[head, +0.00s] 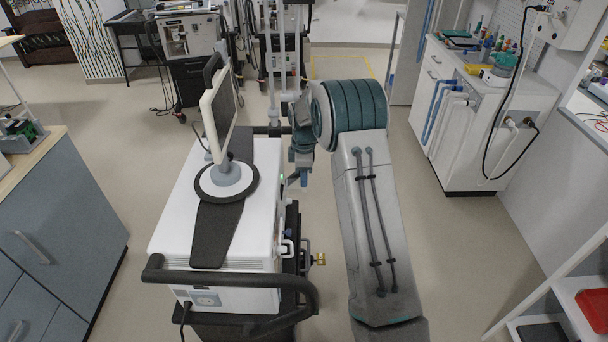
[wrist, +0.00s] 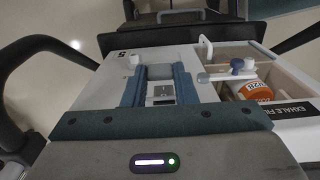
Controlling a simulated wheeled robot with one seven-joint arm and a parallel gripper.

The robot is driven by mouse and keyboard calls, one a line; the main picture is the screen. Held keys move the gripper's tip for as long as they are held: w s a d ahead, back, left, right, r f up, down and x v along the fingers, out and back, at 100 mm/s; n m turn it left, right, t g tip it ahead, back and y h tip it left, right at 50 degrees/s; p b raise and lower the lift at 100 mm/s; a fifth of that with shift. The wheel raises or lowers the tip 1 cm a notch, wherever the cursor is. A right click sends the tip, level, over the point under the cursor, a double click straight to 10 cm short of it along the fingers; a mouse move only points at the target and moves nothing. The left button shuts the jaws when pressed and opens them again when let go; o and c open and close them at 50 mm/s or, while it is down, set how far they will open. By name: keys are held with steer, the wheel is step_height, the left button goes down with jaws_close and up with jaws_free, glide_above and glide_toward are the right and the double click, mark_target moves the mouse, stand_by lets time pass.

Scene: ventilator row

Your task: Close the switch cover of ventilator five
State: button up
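The white ventilator (head: 220,237) stands left of my arm in the head view, its side facing my gripper (head: 300,181), which is mostly hidden behind my arm. In the wrist view, a white panel (wrist: 98,85) carries a "5" label. My gripper (wrist: 160,88) shows there as two blue fingers set apart, over the panel. Between the fingers are a small light switch plate (wrist: 162,93) and a grey block (wrist: 159,72), possibly the switch cover. I cannot tell whether the fingers touch it or what angle the cover has.
Right of the fingers, an open compartment marked "EXHALE FI..." (wrist: 293,108) holds an orange-labelled bottle (wrist: 254,91) and a blue-knobbed fitting (wrist: 237,67). A black rail (head: 240,280) rings the ventilator's near end. A monitor (head: 219,105) stands on top. Floor is clear toward the right cabinet (head: 480,130).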

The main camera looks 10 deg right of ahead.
steer(key=shift+d+f, duration=0.1)
step_height(320, 180, down, 10)
steer(key=a+t+y+b, duration=0.1)
steer(key=t+y+b, duration=0.3)
steer(key=y+b, duration=1.5)
steer(key=b, duration=1.6)
steer(key=shift+w+a+f+b, duration=0.2)
steer(key=shift+a+b, duration=0.1)
steer(key=shift+a, duration=0.1)
steer(key=shift+a+r, duration=0.1)
steer(key=o, duration=1)
